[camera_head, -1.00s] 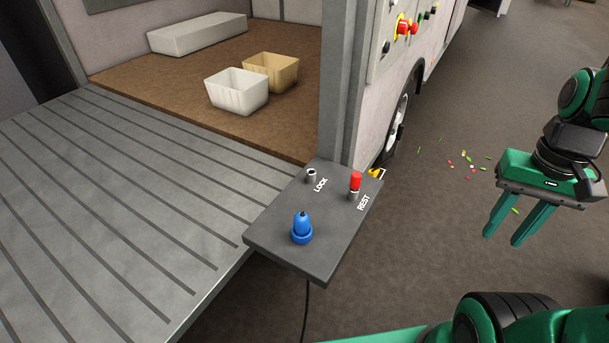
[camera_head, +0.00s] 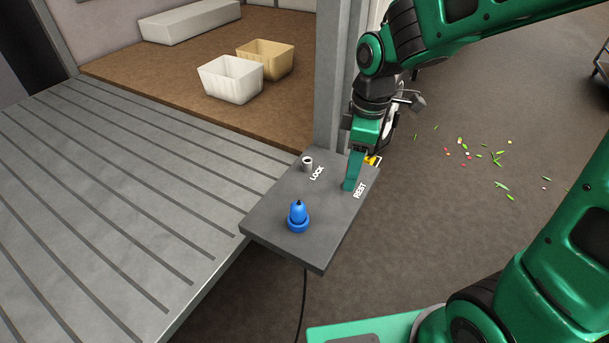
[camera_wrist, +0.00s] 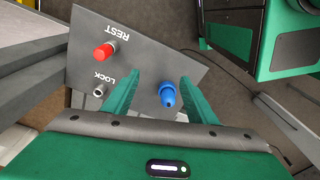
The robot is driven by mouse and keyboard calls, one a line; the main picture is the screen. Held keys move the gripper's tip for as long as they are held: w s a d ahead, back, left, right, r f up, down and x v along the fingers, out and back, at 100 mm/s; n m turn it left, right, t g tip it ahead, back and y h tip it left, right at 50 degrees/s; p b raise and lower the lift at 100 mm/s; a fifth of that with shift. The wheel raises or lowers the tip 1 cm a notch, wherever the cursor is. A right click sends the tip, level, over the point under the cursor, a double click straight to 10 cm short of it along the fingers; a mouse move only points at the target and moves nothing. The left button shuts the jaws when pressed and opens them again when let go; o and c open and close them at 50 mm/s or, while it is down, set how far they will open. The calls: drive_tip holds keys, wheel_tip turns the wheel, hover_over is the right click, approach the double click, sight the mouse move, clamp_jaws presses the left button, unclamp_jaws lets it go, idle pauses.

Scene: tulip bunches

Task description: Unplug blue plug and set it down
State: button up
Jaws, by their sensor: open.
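The blue plug (camera_head: 298,217) stands upright in a blue collar near the front of the dark panel (camera_head: 272,234). In the wrist view the blue plug (camera_wrist: 168,94) appears between my fingers, nearer the right one. My gripper (camera_head: 348,186) is over the panel's back right side, by the REST label, apart from the blue plug. In the wrist view my gripper (camera_wrist: 160,76) is open with nothing held. The red plug (camera_wrist: 105,50) stands by REST, outside my left finger; in the head view my gripper hides it.
The empty LOCK socket (camera_head: 307,164) is at the panel's back left. A grey post (camera_head: 330,90) rises behind the panel. White (camera_head: 230,80) and tan (camera_head: 265,60) bins stand on the brown floor. A cable (camera_head: 303,300) hangs below the panel.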

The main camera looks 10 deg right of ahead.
sight(299, 203)
drive_tip(key=a+f+n, duration=0.1)
drive_tip(key=a+n, duration=0.1)
drive_tip(key=a, duration=0.1)
drive_tip(key=a+f+n, duration=0.1)
drive_tip(key=a, duration=0.3)
drive_tip(key=a+n+y, duration=0.1)
drive_tip(key=a+n, duration=0.1)
drive_tip(key=a, duration=0.1)
drive_tip(key=shift+w+a+f+n, duration=0.3)
drive_tip(key=shift+f, duration=0.1)
drive_tip(key=shift+a+f, duration=0.15)
drive_tip(key=shift+f, duration=0.05)
drive_tip(key=f, duration=0.3)
drive_tip(key=a+f, duration=0.1)
drive_tip(key=f, duration=0.6)
drive_tip(key=shift+a, duration=0.2)
drive_tip(key=c, duration=1.3)
